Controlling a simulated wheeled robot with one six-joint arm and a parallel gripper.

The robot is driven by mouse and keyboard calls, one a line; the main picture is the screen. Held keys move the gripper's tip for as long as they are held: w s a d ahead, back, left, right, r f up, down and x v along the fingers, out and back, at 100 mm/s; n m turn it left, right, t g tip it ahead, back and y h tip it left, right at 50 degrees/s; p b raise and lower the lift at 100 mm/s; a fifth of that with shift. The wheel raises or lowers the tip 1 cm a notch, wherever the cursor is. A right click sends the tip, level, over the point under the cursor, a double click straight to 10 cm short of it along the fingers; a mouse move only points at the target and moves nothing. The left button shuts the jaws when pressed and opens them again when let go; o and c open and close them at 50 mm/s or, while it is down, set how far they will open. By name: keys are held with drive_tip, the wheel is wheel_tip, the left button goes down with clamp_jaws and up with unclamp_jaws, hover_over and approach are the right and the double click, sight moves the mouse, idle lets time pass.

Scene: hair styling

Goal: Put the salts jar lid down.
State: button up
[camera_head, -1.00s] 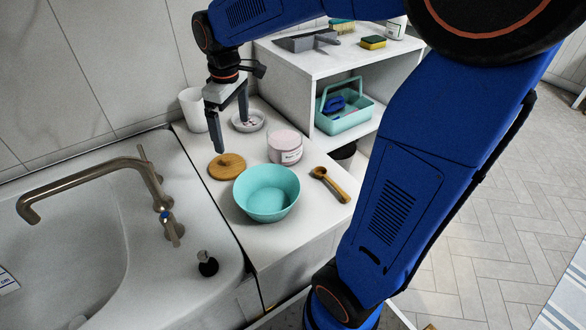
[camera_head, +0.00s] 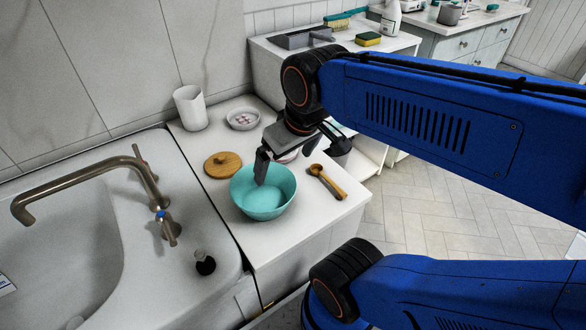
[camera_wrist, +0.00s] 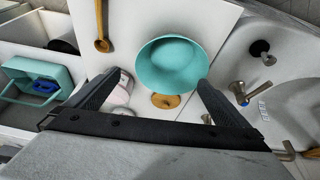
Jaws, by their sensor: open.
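The round wooden lid (camera_head: 222,165) with a small knob lies flat on the white counter (camera_head: 312,220), left of and behind the turquoise bowl (camera_head: 265,200). It also shows in the wrist view (camera_wrist: 165,101), just below the bowl and between the fingers. The pink salts jar (camera_head: 287,158) is mostly hidden behind my gripper; part of it shows beside a finger in the wrist view (camera_wrist: 124,82). My gripper (camera_head: 302,163) is open and empty above the bowl and jar area, apart from the lid.
A wooden scoop (camera_head: 325,181) lies right of the bowl. A white cup (camera_head: 190,108) and a small dish (camera_head: 243,118) stand at the back. The basin with its tap (camera_head: 95,180) is left. A shelf unit (camera_head: 268,70) stands behind, holding a turquoise caddy (camera_wrist: 35,80).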

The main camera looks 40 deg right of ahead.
drive_tip(key=shift+s+d+f+m+t, duration=0.15)
drive_tip(key=shift+s+f+m, duration=0.1)
drive_tip(key=shift+s, duration=0.35)
drive_tip(key=shift+s+d+f+m+t, duration=0.15)
drive_tip(key=shift+s+f+m, duration=0.1)
drive_tip(key=shift+s, duration=0.35)
